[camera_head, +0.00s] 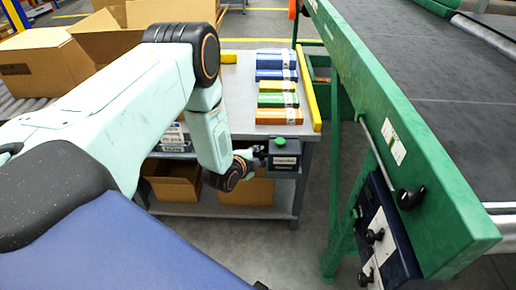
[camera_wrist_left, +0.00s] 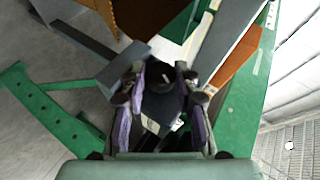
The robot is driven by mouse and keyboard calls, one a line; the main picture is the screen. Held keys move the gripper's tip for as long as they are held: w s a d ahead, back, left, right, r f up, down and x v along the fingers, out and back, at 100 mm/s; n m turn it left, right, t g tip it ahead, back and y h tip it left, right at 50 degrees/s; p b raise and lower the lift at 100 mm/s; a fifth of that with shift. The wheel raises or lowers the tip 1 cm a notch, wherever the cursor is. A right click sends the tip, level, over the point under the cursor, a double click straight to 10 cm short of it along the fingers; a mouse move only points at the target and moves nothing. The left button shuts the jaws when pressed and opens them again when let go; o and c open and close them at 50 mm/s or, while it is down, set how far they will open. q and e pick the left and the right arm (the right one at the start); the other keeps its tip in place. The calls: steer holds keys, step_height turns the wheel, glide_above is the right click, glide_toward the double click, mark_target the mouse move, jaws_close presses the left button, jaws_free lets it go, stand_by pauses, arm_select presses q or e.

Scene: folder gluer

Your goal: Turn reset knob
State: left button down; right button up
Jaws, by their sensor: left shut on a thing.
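My left gripper (camera_head: 256,157) reaches to the left side of a small dark control box (camera_head: 285,160) at the front edge of the table. The box has a green button (camera_head: 280,142) on top and a pale label. In the left wrist view my left gripper (camera_wrist_left: 161,80) has its purple-lined fingers on both sides of a black knob (camera_wrist_left: 160,76), shut on it. The dark box (camera_wrist_left: 158,108) shows between the fingers. The knob is mostly hidden by the gripper in the head view, and its turn angle cannot be told. My right gripper is not in view.
The grey table (camera_head: 237,105) holds stacks of coloured cartons (camera_head: 277,100) and a yellow bar (camera_head: 308,88). A green conveyor frame (camera_head: 400,120) stands close on the right, with a panel of black knobs (camera_head: 374,236). Cardboard boxes (camera_head: 40,62) stand at left. Open floor lies below.

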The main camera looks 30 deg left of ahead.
arm_select(q)
steer(key=shift+w+a+r+g+p, duration=0.1)
steer(key=shift+w+r+g+p, duration=0.1)
steer(key=shift+r+g+p, duration=0.45)
steer(key=shift+w+f+n+g+h+p, duration=0.1)
steer(key=shift+f+n+g+h+p, duration=0.1)
steer(key=shift+n+g+h+p, duration=0.35)
steer(key=shift+a+g, duration=0.1)
steer(key=shift+g, duration=0.4)
steer(key=shift+g+h+b, duration=0.3)
steer(key=shift+h+b, duration=0.05)
steer(key=shift+b, duration=0.05)
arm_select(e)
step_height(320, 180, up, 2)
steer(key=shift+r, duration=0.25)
arm_select(q)
steer(key=shift+g+b, duration=0.4)
steer(key=shift+g, duration=0.2)
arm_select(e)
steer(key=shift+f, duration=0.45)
arm_select(q)
steer(key=shift+w, duration=0.1)
steer(key=c, duration=1.4)
jaws_free()
steer(key=shift+o, duration=0.5)
steer(key=shift+f, duration=0.1)
